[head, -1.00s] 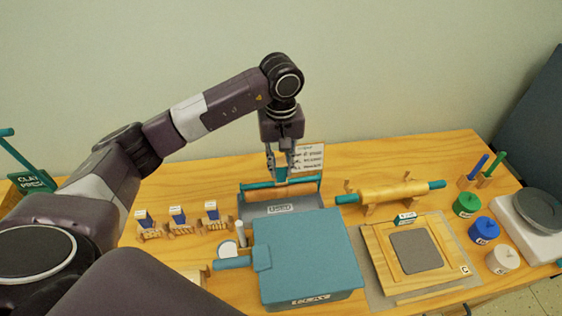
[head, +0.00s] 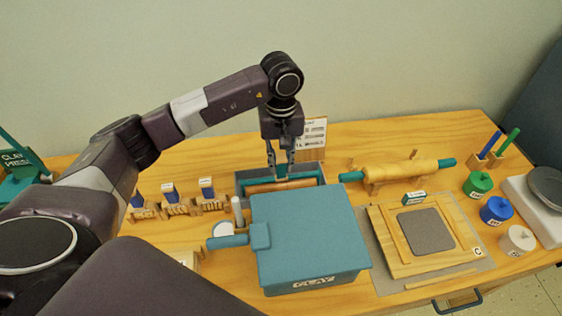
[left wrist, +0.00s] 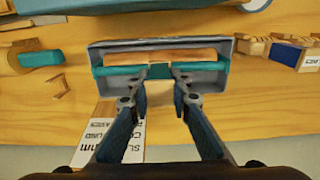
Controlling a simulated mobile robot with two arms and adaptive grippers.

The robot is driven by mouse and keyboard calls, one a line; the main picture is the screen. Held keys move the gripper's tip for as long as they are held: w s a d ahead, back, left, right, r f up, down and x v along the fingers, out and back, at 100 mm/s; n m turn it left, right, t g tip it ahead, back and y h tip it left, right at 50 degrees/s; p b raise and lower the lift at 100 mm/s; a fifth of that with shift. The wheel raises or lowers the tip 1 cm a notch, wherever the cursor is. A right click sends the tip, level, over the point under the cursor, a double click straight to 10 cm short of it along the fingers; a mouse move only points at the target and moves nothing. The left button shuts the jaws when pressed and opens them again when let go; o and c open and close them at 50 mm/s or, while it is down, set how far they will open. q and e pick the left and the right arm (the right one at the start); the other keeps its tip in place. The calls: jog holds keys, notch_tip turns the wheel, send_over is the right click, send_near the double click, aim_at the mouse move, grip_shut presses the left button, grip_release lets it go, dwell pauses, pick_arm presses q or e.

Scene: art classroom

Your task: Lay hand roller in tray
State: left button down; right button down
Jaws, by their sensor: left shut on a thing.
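The hand roller, a wooden cylinder (head: 262,187) with a teal frame, lies level, lengthwise along the grey tray (head: 309,170). In the left wrist view the wooden cylinder (left wrist: 205,56) shows between the walls of the tray (left wrist: 100,51). The roller's teal bar runs across near one long side. My left gripper (head: 281,176) points down and is shut on the middle of that teal bar, as the left wrist view (left wrist: 161,73) shows too. I cannot tell whether the roller touches the tray floor. My right gripper is not in view.
A teal clay box (head: 310,235) stands just in front of the tray. A rolling pin (head: 405,170) rests on a stand to the right. Small wooden holders (head: 178,207) stand to the left, and a card (head: 312,135) stands behind the tray. Coloured jars (head: 497,210) stand at the right.

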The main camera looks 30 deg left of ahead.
pick_arm(q)
jog(key=c, duration=1.3)
grip_release()
notch_tip(320, 180, up, 2)
jog(key=shift+r+p, duration=0.2)
jog(key=shift+p, duration=0.45)
jog(key=shift+r+p, duration=1.8)
jog(key=shift+r, duration=2.05)
jog(key=shift+s+f, duration=0.1)
